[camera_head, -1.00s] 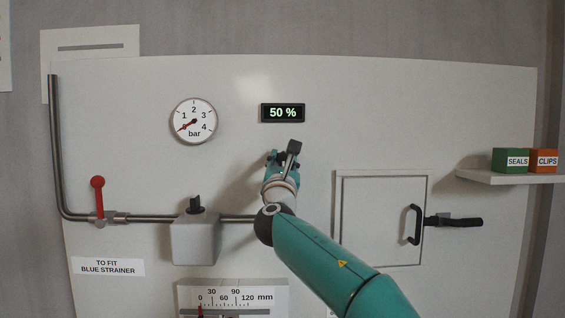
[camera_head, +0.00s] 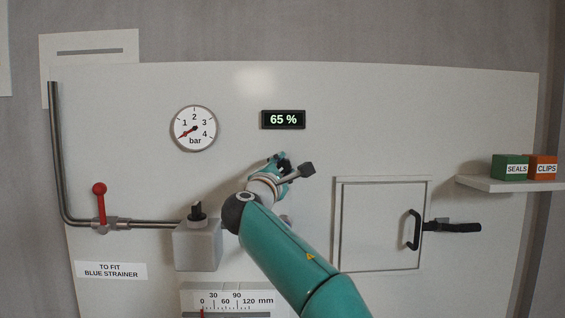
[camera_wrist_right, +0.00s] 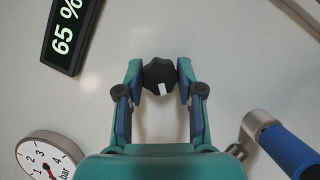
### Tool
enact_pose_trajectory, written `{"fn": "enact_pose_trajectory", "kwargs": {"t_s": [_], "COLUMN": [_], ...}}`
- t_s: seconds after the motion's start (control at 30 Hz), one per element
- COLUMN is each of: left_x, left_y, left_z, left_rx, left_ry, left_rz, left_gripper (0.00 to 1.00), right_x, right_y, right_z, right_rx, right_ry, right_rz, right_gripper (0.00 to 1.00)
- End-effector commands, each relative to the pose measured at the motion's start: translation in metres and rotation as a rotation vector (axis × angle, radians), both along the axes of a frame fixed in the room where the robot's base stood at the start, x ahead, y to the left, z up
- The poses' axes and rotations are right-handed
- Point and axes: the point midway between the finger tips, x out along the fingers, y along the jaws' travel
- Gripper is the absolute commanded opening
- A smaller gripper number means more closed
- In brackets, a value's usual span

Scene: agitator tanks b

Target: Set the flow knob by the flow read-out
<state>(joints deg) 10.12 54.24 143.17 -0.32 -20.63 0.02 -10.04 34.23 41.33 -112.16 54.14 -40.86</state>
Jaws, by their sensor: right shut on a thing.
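The flow read-out (camera_head: 283,119) on the white panel shows 65 %; it also shows, tilted, in the right wrist view (camera_wrist_right: 66,28). The dark flow knob (camera_wrist_right: 158,73) with a white mark sits between the fingers of my right gripper (camera_wrist_right: 158,80) in the right wrist view. My right gripper (camera_head: 281,163) is shut on the knob just below the read-out in the head view, where the gripper mostly hides the knob. My left gripper is not in any view.
A pressure gauge (camera_head: 194,129) is left of the read-out, its needle near 0. A pipe with a red-handled valve (camera_head: 100,203) and a grey box with a black knob (camera_head: 197,243) are at left. A closed hatch (camera_head: 376,225) and a shelf (camera_head: 510,185) with two boxes are at right.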

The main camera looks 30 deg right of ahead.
Motion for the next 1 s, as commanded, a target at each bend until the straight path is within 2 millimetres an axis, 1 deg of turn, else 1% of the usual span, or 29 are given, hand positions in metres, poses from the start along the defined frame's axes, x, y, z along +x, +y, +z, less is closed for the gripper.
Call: {"fn": "enact_pose_trajectory", "kwargs": {"t_s": [0.03, 0.2, 0.5, 0.73, 1.0], "left_x": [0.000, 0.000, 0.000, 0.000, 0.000], "left_y": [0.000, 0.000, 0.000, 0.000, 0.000], "left_z": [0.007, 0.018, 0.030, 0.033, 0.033], "left_rx": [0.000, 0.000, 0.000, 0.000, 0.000], "left_ry": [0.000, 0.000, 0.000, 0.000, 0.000], "left_rz": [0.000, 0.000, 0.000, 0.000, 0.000], "left_gripper": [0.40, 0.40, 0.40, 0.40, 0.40], "right_x": [0.001, 0.001, 0.001, 0.001, 0.001], "right_y": [0.000, 0.000, 0.000, -0.001, -0.001], "right_z": [0.002, 0.001, -0.001, -0.003, -0.005], "right_rx": [0.039, 0.163, 0.315, 0.365, 0.374], "right_ry": [-0.019, -0.095, -0.186, -0.214, -0.218], "right_rz": [-0.002, -0.003, -0.004, -0.006, -0.006], "right_gripper": [0.02, 0.02, 0.02, 0.02, 0.02]}}
